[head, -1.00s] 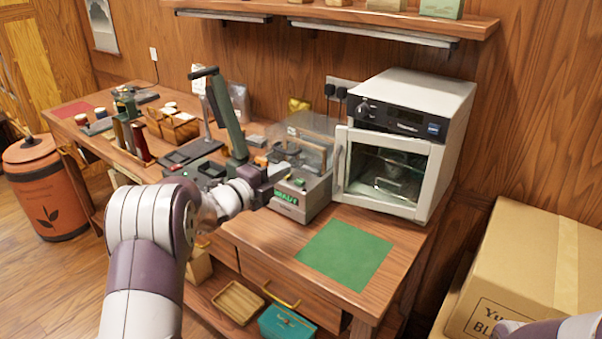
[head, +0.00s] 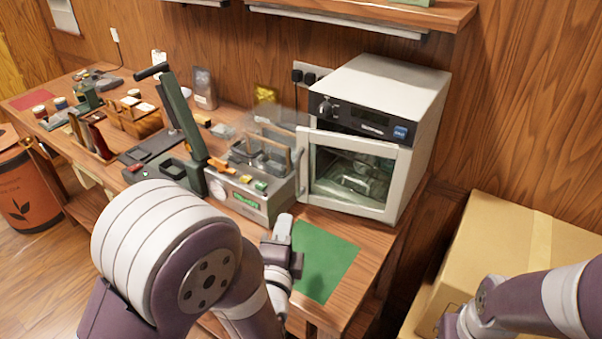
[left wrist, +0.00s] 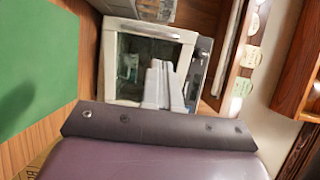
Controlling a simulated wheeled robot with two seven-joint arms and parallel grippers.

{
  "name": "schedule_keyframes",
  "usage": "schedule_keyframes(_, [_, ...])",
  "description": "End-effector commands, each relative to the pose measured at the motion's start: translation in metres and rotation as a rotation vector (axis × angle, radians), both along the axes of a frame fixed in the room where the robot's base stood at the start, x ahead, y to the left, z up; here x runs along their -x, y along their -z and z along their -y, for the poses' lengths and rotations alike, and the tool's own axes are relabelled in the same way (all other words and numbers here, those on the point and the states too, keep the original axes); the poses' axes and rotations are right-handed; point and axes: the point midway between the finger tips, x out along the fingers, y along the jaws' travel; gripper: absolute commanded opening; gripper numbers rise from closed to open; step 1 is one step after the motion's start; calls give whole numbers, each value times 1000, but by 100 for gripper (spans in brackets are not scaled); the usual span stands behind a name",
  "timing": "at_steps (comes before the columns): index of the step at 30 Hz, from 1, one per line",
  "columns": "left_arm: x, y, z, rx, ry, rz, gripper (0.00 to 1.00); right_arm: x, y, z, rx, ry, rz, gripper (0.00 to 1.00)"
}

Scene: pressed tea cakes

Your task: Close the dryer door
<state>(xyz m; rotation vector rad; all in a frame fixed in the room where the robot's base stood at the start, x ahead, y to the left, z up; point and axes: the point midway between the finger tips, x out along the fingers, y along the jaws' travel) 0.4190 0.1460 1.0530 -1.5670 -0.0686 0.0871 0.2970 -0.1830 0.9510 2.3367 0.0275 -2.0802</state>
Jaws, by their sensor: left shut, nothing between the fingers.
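The dryer (head: 385,90) is a white box with a dark control panel, on the right end of the bench. Its glass door (head: 402,185) has a pale frame and looks slightly ajar: its left edge stands out a little past the body. The door also shows in the left wrist view (left wrist: 122,102), turned on its side. My left gripper (head: 284,226) is shut and empty, low in front of the door's left side, by the green mat. In the left wrist view its fingers (left wrist: 160,82) overlap the door; I cannot tell if they touch. My right gripper is out of view.
A grey machine (head: 245,195) with a green display stands left of the dryer. A green mat (head: 325,260) lies flat before the door. A cardboard box (head: 530,235) stands at the right, below my right arm. A shelf (head: 380,12) hangs above.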

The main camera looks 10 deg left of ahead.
Motion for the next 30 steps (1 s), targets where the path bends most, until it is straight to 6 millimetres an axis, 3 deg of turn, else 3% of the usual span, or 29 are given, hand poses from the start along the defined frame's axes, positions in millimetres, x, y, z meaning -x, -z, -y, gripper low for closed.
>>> schedule_keyframes(18, [-117,0,-12,3,1,-1,0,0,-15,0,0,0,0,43])
schedule_keyframes(24, [-134,2,-13,3,2,-2,0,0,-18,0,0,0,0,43])
schedule_keyframes(30, [-136,2,-13,3,3,-1,0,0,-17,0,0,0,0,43])
